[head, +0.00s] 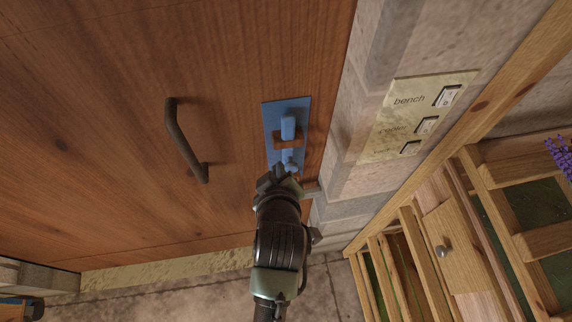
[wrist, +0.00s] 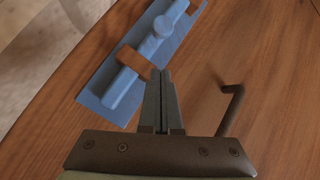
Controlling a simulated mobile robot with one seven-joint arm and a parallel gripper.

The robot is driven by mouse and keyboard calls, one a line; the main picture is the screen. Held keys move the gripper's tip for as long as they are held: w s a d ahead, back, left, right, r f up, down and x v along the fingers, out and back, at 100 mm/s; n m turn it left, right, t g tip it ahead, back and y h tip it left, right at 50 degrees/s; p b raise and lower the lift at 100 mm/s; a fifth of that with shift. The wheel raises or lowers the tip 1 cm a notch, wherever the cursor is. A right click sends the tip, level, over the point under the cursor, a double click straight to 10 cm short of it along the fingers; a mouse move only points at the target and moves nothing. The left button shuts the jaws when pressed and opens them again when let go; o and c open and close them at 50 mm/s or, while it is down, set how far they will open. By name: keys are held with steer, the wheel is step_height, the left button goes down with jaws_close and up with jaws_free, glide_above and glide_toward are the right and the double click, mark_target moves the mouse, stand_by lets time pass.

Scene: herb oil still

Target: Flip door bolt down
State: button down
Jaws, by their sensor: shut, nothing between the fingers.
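The door bolt (head: 288,127) is a blue bar on a blue back plate (head: 271,116) fixed to the brown wooden door (head: 90,110). A brown band crosses the bar. In the wrist view the bolt (wrist: 126,87) runs diagonally at the upper left, with a round blue knob (wrist: 163,26) sticking out. My gripper (head: 277,170) is at the lower end of the plate in the head view and hides part of it. In the wrist view its fingers (wrist: 162,73) are shut and empty, their tips beside the brown band. I cannot tell whether they touch the bolt.
A dark door handle (head: 183,143) stands left of the bolt and also shows in the wrist view (wrist: 233,105). A stone wall with a switch panel (head: 378,143) is to the right. Wooden shelving with a small drawer (head: 452,258) stands at the lower right.

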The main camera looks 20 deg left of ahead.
mark_target(289, 163)
steer(key=w+f+p, duration=0.1)
steer(key=w+f, duration=0.2)
steer(key=f, duration=0.2)
steer(key=shift+w+d+f, duration=0.15)
steer(key=shift+w, duration=0.05)
step_height(289, 163, down, 7)
steer(key=b, duration=0.5)
steer(key=shift+s+r, duration=0.15)
steer(key=shift+r, duration=0.05)
